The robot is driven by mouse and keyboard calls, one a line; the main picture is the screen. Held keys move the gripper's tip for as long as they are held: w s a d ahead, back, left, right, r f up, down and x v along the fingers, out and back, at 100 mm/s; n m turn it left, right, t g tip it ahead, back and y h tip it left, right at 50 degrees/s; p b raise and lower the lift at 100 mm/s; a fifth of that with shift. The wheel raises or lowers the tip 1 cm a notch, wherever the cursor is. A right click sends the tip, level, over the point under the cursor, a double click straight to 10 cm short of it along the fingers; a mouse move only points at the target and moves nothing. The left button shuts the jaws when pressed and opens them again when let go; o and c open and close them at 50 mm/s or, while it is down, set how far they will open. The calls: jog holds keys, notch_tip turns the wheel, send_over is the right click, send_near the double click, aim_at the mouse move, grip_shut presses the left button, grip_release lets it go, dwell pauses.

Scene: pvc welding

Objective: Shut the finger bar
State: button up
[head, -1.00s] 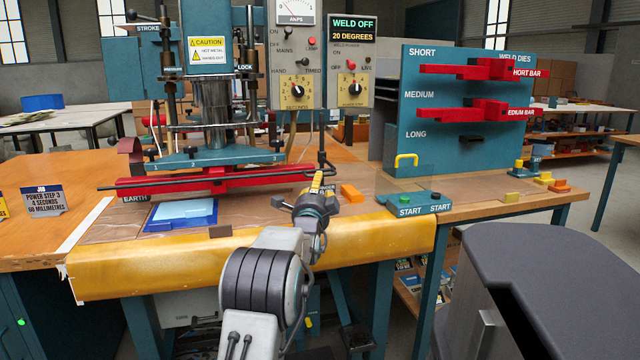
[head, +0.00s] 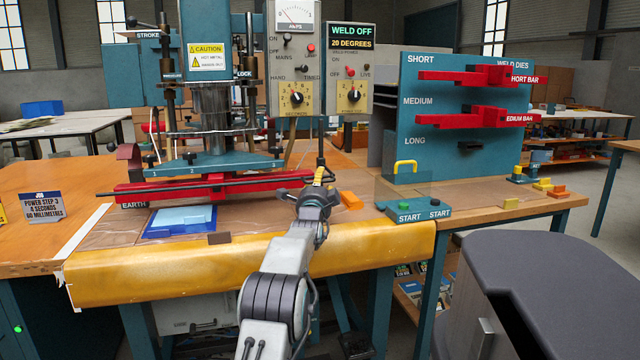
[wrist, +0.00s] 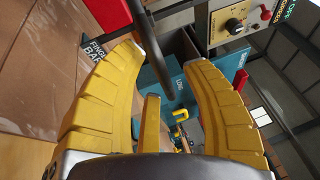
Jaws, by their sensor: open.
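The finger bar (head: 215,187) appears to be the long dark rod running along the front of the red welding bar (head: 190,192), under the press. A dark upright rod (head: 321,148), seemingly its handle, stands at the right end. My gripper (head: 320,176) is at that end, its yellow fingers close to the rod's lower part. In the wrist view, my gripper (wrist: 168,58) is open, and a dark rod (wrist: 153,50) passes between the fingers. I cannot tell whether it touches them. The FINGER BAR label (wrist: 95,46) shows left of the fingers. My fingers partly hide the bar's right end.
The START button box (head: 414,209) stands further right, before the teal rack (head: 470,150).

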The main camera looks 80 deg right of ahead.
jog(key=shift+o, duration=0.2)
jog(key=shift+d, duration=0.1)
grip_shut()
dwell(0.5)
